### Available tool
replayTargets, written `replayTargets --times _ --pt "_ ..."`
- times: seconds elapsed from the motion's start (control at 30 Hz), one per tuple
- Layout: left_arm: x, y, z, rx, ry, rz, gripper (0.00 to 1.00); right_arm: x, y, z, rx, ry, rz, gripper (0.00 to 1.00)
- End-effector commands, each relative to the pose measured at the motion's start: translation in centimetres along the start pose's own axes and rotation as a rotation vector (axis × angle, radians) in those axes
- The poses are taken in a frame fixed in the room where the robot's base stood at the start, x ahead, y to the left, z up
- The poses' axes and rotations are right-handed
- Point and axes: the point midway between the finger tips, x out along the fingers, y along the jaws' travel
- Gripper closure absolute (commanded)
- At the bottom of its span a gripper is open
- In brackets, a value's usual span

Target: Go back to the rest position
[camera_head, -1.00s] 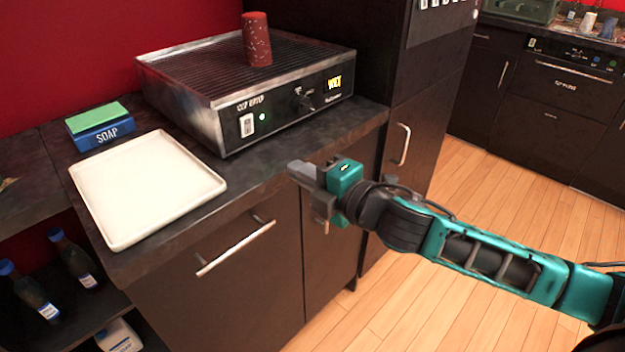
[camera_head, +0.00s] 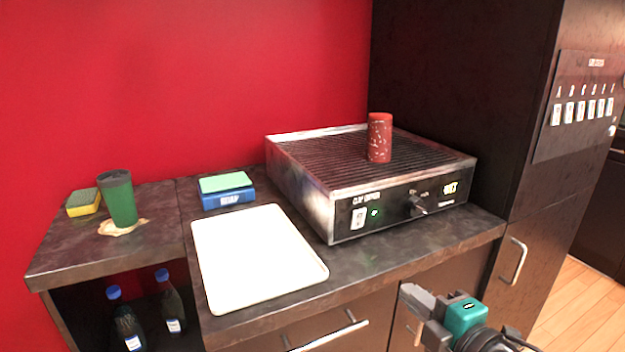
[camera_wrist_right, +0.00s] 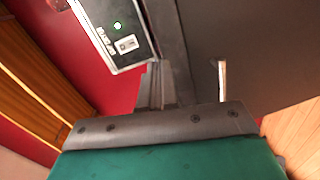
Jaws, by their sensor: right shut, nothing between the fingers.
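My right gripper (camera_head: 418,312) is at the lower right of the head view, in front of the counter and below the cup dryer. It is shut and empty, with its dark fingers pointing up and left. In the right wrist view its grey finger part (camera_wrist_right: 160,125) fills the bottom, with the dryer front above it. My left gripper is not in view. The cup dryer (camera_head: 340,218) stands on the counter with a red speckled cup (camera_head: 379,140) upside down on its ribbed top. A small green light shows on its front panel.
A white tray (camera_head: 255,262) lies on the counter (camera_head: 400,262). Behind it sits a blue soap box with a green sponge (camera_head: 226,184). A green cup (camera_head: 118,200) stands in a spill at left, near a yellow sponge (camera_head: 83,203). Bottles (camera_head: 170,305) stand below. Open floor (camera_head: 570,300) is at right.

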Motion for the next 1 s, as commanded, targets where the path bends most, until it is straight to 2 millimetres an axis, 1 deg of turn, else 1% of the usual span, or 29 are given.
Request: replayTargets --times 0.03,0.07,0.17,0.2,0.27,0.3,0.4,0.5,0.6,0.67,1.0 --pt "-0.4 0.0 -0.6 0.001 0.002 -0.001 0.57 -0.3 -1.4 -0.2 0.112 -0.017 -0.030 1.00" --pt "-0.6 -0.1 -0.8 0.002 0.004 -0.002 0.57 -0.5 -2.5 -0.3 0.188 -0.031 -0.047 1.00" --pt "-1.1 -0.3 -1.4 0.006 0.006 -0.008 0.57 -1.7 -6.7 -0.8 0.489 -0.097 -0.112 1.00" --pt "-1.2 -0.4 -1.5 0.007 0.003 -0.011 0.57 -2.4 -8.6 -1.0 0.613 -0.132 -0.137 1.00" --pt "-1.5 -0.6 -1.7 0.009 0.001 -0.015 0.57 -3.7 -11.3 -1.6 0.795 -0.191 -0.170 1.00" --pt "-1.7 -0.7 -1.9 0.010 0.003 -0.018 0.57 -4.6 -13.0 -1.9 0.909 -0.232 -0.187 1.00" --pt "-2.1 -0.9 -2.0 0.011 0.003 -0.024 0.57 -7.0 -16.7 -3.0 1.151 -0.333 -0.218 1.00" --pt "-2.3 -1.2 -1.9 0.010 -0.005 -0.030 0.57 -8.9 -19.3 -3.9 1.319 -0.415 -0.231 1.00" --pt "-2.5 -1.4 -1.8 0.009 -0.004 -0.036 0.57 -10.1 -20.7 -4.5 1.413 -0.464 -0.235 1.00" --pt "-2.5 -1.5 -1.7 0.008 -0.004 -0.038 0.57 -10.3 -21.1 -4.6 1.438 -0.477 -0.235 1.00" --pt "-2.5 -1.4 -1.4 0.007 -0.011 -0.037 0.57 -10.4 -21.2 -4.7 1.443 -0.479 -0.235 1.00"
